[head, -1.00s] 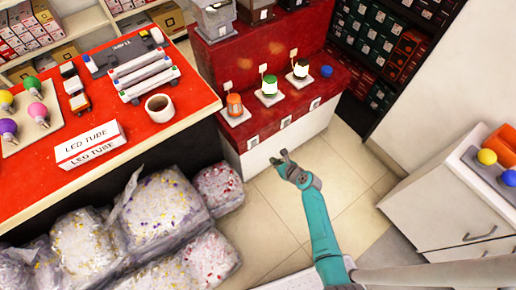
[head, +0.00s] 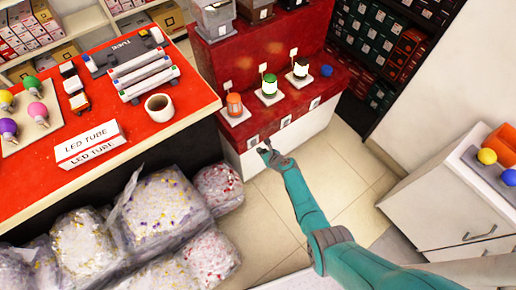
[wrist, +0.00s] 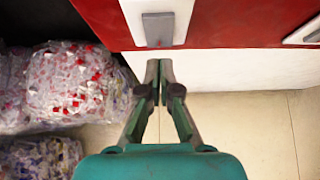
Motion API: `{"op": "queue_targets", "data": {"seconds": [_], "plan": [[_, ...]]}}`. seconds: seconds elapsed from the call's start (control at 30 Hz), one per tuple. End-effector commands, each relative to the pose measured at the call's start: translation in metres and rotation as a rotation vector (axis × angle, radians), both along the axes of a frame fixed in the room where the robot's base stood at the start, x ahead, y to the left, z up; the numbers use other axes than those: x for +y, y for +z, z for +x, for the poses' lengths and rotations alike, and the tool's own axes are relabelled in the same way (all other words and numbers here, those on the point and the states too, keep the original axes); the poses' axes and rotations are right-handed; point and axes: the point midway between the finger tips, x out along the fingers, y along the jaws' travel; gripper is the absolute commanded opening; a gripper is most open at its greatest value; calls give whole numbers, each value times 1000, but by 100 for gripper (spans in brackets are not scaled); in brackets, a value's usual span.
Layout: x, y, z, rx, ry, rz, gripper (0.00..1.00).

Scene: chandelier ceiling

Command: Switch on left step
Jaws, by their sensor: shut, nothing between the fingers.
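The red stepped display stand (head: 262,95) has a row of small switch plates on the front edge of its lower step. The left switch (head: 253,142) is a pale plate with a grey rocker, and it also shows in the wrist view (wrist: 158,30). My gripper (head: 266,147) is shut and empty, just in front of and slightly right of the left switch in the head view. In the wrist view my gripper (wrist: 159,68) has its fingertips together just below the switch. I cannot tell whether they touch the stand. The middle switch (head: 285,121) and right switch (head: 315,102) are clear of it.
Orange, green and dark-topped lamps stand on the lower step, beside a blue button (head: 326,71). Filled plastic bags (head: 165,210) crowd the floor at left, below the red counter (head: 185,118). A white cabinet (head: 445,205) stands at right. Tiled floor between is free.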

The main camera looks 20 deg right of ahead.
Motion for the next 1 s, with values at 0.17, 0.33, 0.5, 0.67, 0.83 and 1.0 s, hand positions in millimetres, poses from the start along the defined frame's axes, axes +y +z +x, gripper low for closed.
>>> {"op": "queue_targets", "data": {"seconds": [0.17, 0.33, 0.5, 0.67, 0.83, 1.0], "plan": [[5, -2, 14, 1, 0, 1, 0], [7, -3, 20, 1, 1, 0, 0], [8, -3, 21, 1, 1, 0, 0], [7, -3, 21, 1, 0, 0, 0], [8, -4, 24, 1, 0, 1, 0], [10, -7, 30, 1, 0, 1, 0]]}}
